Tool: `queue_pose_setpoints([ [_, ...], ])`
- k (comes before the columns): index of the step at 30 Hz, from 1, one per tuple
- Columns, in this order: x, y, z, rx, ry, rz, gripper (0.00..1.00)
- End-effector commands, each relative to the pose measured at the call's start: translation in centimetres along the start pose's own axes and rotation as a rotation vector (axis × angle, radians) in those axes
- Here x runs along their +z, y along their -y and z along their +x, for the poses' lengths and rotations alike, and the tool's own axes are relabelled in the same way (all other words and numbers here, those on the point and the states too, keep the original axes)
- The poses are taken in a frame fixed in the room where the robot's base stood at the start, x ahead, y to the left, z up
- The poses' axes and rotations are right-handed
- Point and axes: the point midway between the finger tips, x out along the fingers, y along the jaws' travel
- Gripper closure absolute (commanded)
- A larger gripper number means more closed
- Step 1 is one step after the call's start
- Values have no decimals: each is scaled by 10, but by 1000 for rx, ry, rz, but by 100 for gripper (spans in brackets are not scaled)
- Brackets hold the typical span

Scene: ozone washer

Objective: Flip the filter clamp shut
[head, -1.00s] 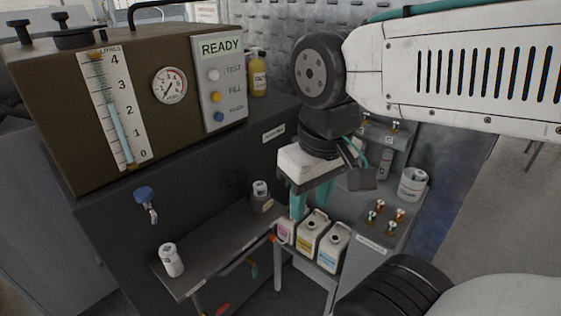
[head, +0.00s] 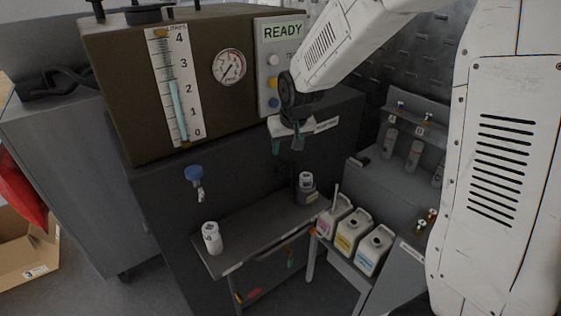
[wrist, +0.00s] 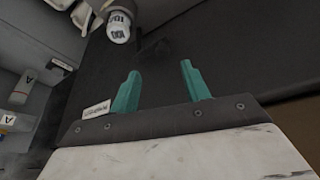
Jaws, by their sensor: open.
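My gripper (head: 286,145) is open and empty, in front of the washer's dark lower front, below the READY panel. In the wrist view its two green fingers (wrist: 160,90) stand apart with nothing between them. I cannot surely pick out the filter clamp. A dark holder (head: 307,197) around a white-topped canister (head: 306,180) stands at the right end of the steel shelf, below my gripper. The canister also shows at the top of the wrist view (wrist: 119,28), apart from the fingers. Whether that holder is the clamp, and how it stands, is too small to tell.
A white jar (head: 212,238) stands at the left end of the shelf (head: 255,232). A blue-handled tap (head: 194,176) sticks out above it. Several white jugs (head: 354,231) stand to the right, by a rack of cylinders (head: 413,155). A cardboard box (head: 25,255) lies at far left.

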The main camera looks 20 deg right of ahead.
Motion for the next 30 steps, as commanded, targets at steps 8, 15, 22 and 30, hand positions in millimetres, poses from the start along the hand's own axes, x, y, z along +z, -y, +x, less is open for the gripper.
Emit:
queue_pose_setpoints([
  [8, -9, 3, 34, -2, -12, -1, 53],
  [15, -9, 3, 73, -2, -12, -2, 53],
  [22, -10, 3, 94, -2, -13, -2, 53],
  [30, -10, 3, 96, -3, -14, -1, 53],
])
